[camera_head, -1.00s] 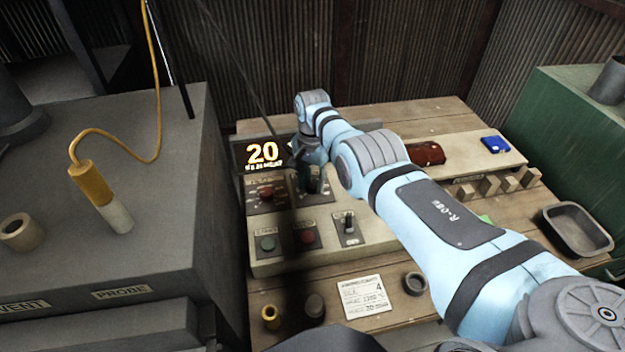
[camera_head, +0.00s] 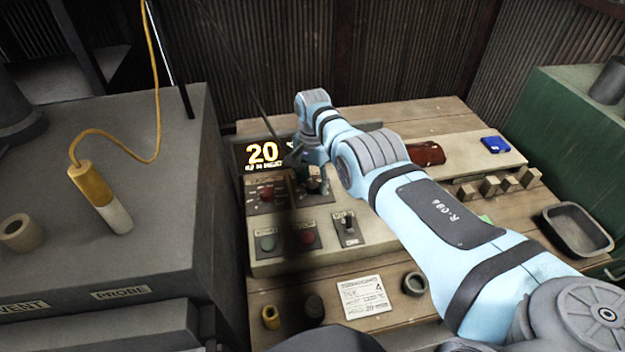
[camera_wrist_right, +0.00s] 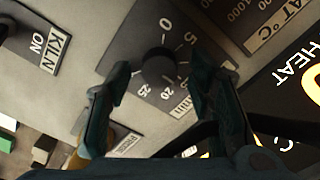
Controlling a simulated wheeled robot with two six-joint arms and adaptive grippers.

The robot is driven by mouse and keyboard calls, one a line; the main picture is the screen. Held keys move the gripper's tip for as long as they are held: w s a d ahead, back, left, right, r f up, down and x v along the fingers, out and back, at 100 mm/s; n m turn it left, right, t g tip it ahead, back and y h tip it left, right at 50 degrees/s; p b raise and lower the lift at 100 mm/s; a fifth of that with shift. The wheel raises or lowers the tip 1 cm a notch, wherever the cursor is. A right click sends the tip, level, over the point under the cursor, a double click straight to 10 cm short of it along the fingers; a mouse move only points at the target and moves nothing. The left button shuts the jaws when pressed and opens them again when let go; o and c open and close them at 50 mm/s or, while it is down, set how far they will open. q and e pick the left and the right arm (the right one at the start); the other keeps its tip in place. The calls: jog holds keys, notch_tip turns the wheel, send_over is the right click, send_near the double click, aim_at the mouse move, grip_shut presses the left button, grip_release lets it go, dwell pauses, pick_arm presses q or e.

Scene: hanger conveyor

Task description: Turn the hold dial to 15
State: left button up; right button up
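A dial with a round dark knob (camera_wrist_right: 160,68) shows in the right wrist view. Its plate carries numbers including 0, 5, 20 and 25; its label is partly covered. The knob also shows in the head view (camera_head: 313,180) on the control panel (camera_head: 280,262). The lit display (camera_head: 262,153) reads 20, with a smaller blurred line below. My right gripper (camera_wrist_right: 160,74) is open, with one finger on each side of the knob in the picture and gaps showing between. In the head view the right gripper (camera_head: 300,156) is small and dark, just behind the knob. My left gripper is not in view.
A grey machine (camera_head: 150,190) with a yellow-handled probe (camera_head: 95,190) stands at left.

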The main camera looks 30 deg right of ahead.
aim_at(313, 184)
notch_tip(313, 184, up, 12)
dwell(0.6)
